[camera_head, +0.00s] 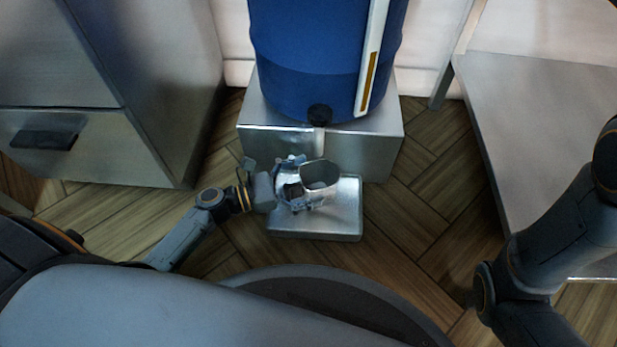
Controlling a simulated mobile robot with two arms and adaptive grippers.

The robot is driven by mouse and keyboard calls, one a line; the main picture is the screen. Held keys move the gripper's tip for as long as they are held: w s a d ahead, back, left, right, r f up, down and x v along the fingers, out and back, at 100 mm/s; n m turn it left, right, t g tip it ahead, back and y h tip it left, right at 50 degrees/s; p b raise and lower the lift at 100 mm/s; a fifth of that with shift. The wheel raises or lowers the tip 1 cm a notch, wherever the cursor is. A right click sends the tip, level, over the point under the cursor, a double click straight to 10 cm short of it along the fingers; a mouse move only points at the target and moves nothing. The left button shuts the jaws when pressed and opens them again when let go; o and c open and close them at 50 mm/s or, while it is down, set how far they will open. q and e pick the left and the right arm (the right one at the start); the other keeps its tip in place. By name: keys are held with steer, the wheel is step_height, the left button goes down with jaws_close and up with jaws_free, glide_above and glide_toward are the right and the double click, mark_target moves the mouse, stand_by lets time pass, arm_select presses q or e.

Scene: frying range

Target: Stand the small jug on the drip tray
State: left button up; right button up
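The small jug (322,176) is a shiny metal vessel with an open top, seen from above, upright or nearly so. It is over the drip tray (340,228), a flat silver slab on the floor; I cannot tell whether its base touches the tray. My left gripper (296,190) comes in from the left, with its fingers closed around the jug's left side. The gripper hides part of that side. My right arm shows at the right edge, but its gripper is out of view.
A blue drum (310,60) with a black-knobbed tap (319,120) stands on a metal block (370,140) just behind the tray. A steel cabinet (150,90) stands at left, a steel table (540,110) at right. Wooden floor (410,220) is clear beside the tray.

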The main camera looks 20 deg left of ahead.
mark_target(284, 186)
arm_select(q)
steer(key=shift+r, duration=0.15)
steer(key=p+v, duration=0.6)
steer(key=v, duration=0.5)
steer(key=shift+s+a, duration=0.2)
steer(key=shift+s+a+p, duration=0.15)
steer(key=shift+a+p, duration=0.1)
steer(key=shift+p, duration=0.05)
